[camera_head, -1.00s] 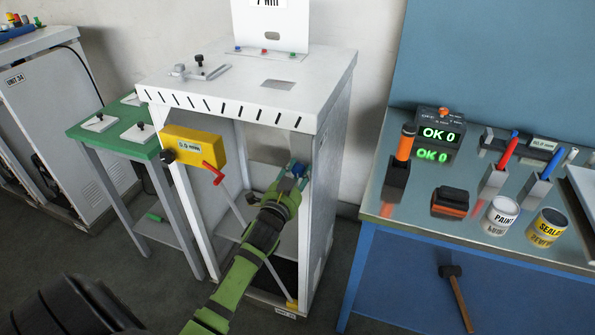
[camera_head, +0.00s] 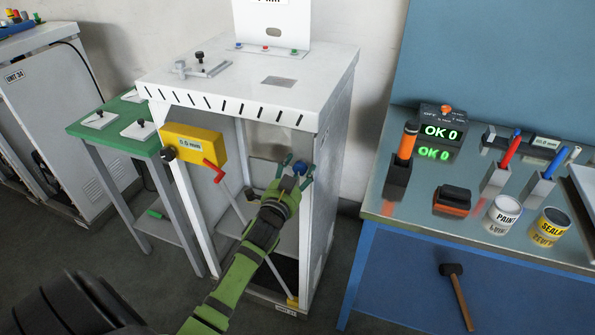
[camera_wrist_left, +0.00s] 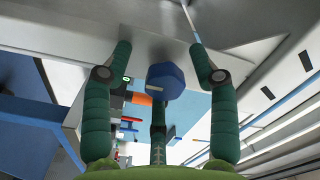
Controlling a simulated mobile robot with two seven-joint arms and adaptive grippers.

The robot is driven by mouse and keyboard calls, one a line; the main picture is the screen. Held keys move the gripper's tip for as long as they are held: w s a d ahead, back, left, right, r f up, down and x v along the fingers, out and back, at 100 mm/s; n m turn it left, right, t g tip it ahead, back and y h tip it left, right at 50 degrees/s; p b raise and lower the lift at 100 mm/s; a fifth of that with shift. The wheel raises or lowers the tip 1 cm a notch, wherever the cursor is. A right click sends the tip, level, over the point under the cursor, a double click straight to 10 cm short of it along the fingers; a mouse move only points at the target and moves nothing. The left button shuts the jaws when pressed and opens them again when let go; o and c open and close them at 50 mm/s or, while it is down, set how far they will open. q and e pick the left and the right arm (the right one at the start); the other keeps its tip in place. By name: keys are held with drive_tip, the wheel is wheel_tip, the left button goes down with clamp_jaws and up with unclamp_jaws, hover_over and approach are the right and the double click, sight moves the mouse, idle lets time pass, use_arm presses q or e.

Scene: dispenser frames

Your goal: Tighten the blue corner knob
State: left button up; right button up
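The blue corner knob (camera_head: 300,168) is at the upper right front of the white cabinet's open frame. My left gripper (camera_head: 298,172) reaches up to it with its green fingers spread on either side of it. In the left wrist view the faceted knob (camera_wrist_left: 165,82) sits between the two open fingers (camera_wrist_left: 162,60), with a visible gap on each side. The gripper is open and holds nothing. My right gripper is not in view.
A yellow gauge box (camera_head: 195,148) with a red-handled rod hangs on the cabinet's (camera_head: 235,88) left front. A green side table (camera_head: 122,122) stands at left. At right, a workbench (camera_head: 386,214) carries tools, cans and a green "OK 0" display (camera_head: 440,134).

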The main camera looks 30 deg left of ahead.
use_arm(q)
drive_tip(key=shift+s+d+r, duration=0.1)
drive_tip(key=shift+s+d, duration=0.1)
drive_tip(key=shift+s, duration=0.1)
drive_tip(key=v, duration=1.1)
drive_tip(key=shift+s, duration=0.2)
